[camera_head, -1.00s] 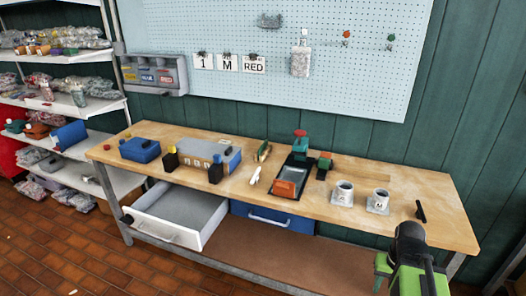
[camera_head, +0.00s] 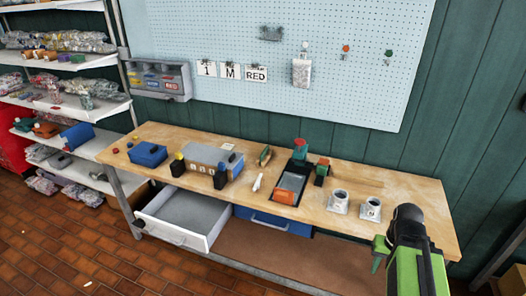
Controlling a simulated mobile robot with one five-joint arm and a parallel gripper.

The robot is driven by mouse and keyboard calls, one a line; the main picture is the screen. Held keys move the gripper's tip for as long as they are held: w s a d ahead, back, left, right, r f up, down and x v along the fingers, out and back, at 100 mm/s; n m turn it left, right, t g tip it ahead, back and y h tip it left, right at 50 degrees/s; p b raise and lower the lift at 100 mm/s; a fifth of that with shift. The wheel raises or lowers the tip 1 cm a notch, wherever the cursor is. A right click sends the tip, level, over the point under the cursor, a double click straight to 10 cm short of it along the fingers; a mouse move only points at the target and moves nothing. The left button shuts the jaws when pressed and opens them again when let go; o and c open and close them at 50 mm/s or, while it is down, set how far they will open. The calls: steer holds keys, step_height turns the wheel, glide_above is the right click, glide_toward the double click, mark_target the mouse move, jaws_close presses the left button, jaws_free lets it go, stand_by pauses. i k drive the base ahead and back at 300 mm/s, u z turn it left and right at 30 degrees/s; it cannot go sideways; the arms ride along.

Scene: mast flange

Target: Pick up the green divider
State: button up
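I cannot single out a green divider for certain. A slim green piece with an orange-brown side (camera_head: 264,156) lies on the workbench (camera_head: 400,187), behind a white-handled tool. A green and red block (camera_head: 322,171) stands to its right, beside a black tray device. My arm shows at the lower right, green and black. Its black end (camera_head: 407,214) overlaps the bench's right part, with a green part (camera_head: 380,247) beside it. No fingertips can be made out, and nothing held can be seen.
A grey drawer (camera_head: 185,215) stands open and empty under the bench's left half. A blue drawer (camera_head: 275,222) is shut. A blue-grey box (camera_head: 208,161) stands left of centre. Stocked shelves are at far left.

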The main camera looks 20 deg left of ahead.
mark_target(265, 150)
steer(key=u, duration=0.45)
steer(key=i, duration=1.85)
steer(key=u, duration=0.15)
steer(key=k, duration=0.15)
steer(key=u, duration=3.05)
steer(key=k, duration=0.55)
steer(key=z, duration=0.25)
steer(key=i, duration=0.6)
steer(key=u, duration=0.05)
